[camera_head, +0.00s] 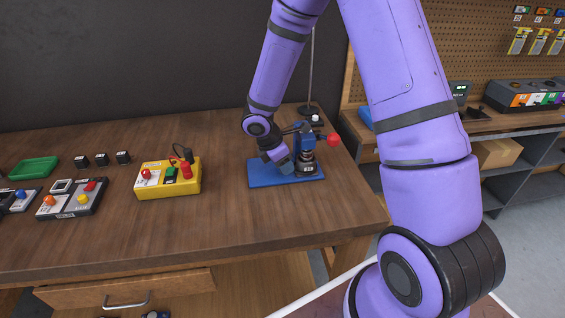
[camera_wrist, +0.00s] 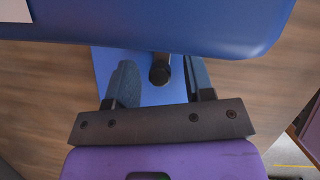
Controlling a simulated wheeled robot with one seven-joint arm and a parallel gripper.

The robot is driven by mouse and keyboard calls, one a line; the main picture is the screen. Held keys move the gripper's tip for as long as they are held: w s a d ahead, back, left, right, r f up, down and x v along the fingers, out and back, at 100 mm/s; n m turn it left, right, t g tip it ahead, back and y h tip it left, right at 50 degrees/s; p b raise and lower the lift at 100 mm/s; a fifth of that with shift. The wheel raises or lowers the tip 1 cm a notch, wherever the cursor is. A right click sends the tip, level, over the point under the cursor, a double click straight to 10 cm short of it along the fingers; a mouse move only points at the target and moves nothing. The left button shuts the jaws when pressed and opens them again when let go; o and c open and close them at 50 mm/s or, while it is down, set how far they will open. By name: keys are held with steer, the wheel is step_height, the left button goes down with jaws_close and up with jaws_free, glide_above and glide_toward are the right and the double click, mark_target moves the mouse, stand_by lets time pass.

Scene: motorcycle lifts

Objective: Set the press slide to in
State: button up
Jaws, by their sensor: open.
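The press stands on a blue base plate (camera_head: 262,180) near the right end of the workbench. My gripper (camera_head: 287,166) is low over the plate, at the left side of the press body. In the wrist view my gripper (camera_wrist: 160,82) is open, with a dark round knob (camera_wrist: 159,73) between its two fingers. I see gaps on both sides of the knob. A large blue part (camera_wrist: 150,25) covers the top of the wrist view. Slide markings are hidden.
A yellow box (camera_head: 165,185) with red knobs stands left of the press. Farther left are a switch panel (camera_head: 72,200), small black blocks (camera_head: 102,159) and a green tray (camera_head: 35,167). A thin stand (camera_head: 311,80) rises behind the press. Bare wood lies in front.

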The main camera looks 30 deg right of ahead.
steer(key=v, duration=1)
steer(key=shift+r, duration=0.4)
steer(key=shift+a+r, duration=0.1)
steer(key=s+d+r+m+t+y, duration=0.2)
steer(key=s+r+m+t+y, duration=0.2)
steer(key=s+r+m, duration=1.3)
steer(key=s+r+t, duration=0.1)
steer(key=s+r, duration=0.5)
steer(key=s, duration=0.3)
steer(key=shift+s+d+r+t+y, duration=0.15)
steer(key=shift+s+r+t+y, duration=0.05)
steer(key=shift+s+t+y, duration=0.1)
